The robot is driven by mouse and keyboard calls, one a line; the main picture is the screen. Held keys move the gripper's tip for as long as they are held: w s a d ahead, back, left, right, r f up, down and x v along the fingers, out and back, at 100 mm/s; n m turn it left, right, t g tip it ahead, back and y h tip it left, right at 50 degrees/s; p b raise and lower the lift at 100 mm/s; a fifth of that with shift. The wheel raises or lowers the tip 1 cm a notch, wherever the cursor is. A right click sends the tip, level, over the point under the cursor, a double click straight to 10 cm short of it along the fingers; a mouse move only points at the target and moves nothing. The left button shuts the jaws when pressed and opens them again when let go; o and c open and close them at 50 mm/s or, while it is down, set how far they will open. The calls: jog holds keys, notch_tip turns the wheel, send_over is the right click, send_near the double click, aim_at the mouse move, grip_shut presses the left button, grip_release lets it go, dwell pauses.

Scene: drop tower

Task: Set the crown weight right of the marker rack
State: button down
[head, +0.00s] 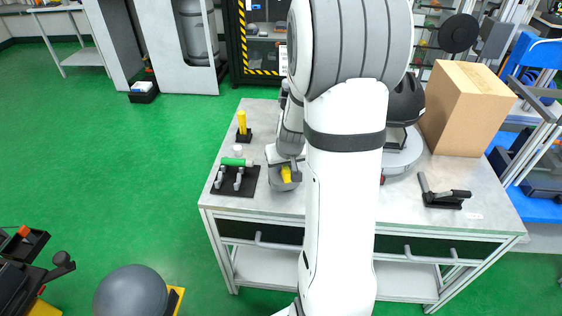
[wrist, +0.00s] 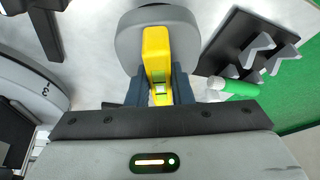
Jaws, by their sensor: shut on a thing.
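The crown weight, a grey round body with a yellow block handle, shows in the wrist view (wrist: 185,38) and in the head view (head: 279,183). My gripper (wrist: 160,88) is shut on the yellow handle, with one dark finger on each side. The marker rack (head: 224,189), a black plate with grey hooked holders and a green marker (head: 236,162) across it, is close to the left of the weight in the head view. The rack also shows in the wrist view (wrist: 232,48). I cannot tell whether the weight touches the table. My arm hides part of the gripper in the head view.
A cardboard box (head: 462,110) and a black clamp (head: 444,197) are at the right. The table's front edge is close.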

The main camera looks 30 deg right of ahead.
jog(key=shift+f+b, duration=0.35)
jog(key=shift+f, duration=1.1)
jog(key=shift+f, duration=0.1)
jog(key=c, duration=1.3)
grip_release()
